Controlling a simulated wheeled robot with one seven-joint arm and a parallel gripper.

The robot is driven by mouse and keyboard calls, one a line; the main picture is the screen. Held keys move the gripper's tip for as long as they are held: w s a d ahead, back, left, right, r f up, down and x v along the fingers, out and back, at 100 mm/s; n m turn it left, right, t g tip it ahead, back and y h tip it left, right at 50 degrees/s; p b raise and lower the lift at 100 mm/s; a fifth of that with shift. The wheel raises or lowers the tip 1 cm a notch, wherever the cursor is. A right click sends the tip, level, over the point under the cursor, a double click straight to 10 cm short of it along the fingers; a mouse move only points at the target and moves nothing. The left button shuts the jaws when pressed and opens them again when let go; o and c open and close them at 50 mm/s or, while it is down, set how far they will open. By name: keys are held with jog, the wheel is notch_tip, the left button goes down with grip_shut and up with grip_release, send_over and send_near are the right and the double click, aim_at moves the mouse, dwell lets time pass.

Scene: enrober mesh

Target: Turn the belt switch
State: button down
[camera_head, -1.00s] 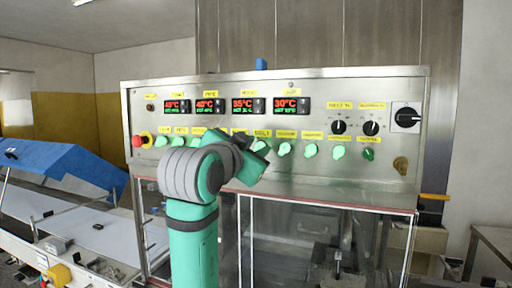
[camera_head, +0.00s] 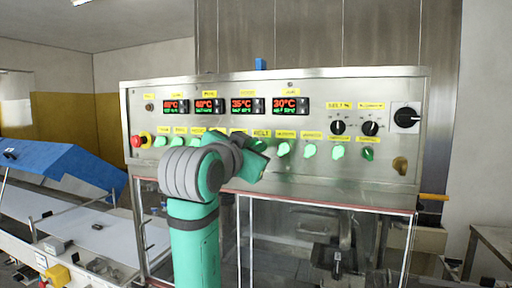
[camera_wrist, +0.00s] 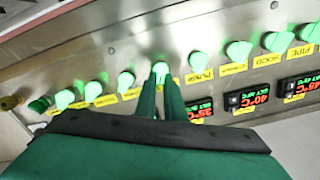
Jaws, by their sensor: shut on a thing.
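The belt switch (camera_wrist: 160,68) is a lit green knob in the row on the steel control panel. In the wrist view it sits between the tips of my gripper (camera_wrist: 161,78), which is shut on it. In the head view my gripper (camera_head: 258,152) reaches the panel just below the yellow BELT label (camera_head: 262,133) and hides most of the switch. The exact angle of the knob is hard to tell.
Similar green knobs stand close on both sides, such as one to the right (camera_head: 284,150). A red emergency button (camera_head: 136,141) is at the panel's left end. Black dials (camera_head: 338,127) and a large black rotary switch (camera_head: 407,117) are at upper right.

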jog(key=n, duration=1)
jog(key=shift+w+a+n, duration=0.15)
jog(key=shift+a+n, duration=0.15)
jog(key=shift+a, duration=0.05)
jog(key=shift+f, duration=0.1)
dwell(0.3)
jog(key=c, duration=1.8)
grip_release()
jog(key=shift+c, duration=0.2)
jog(key=shift+a, duration=0.1)
jog(key=v, duration=1)
jog(key=shift+s, duration=0.4)
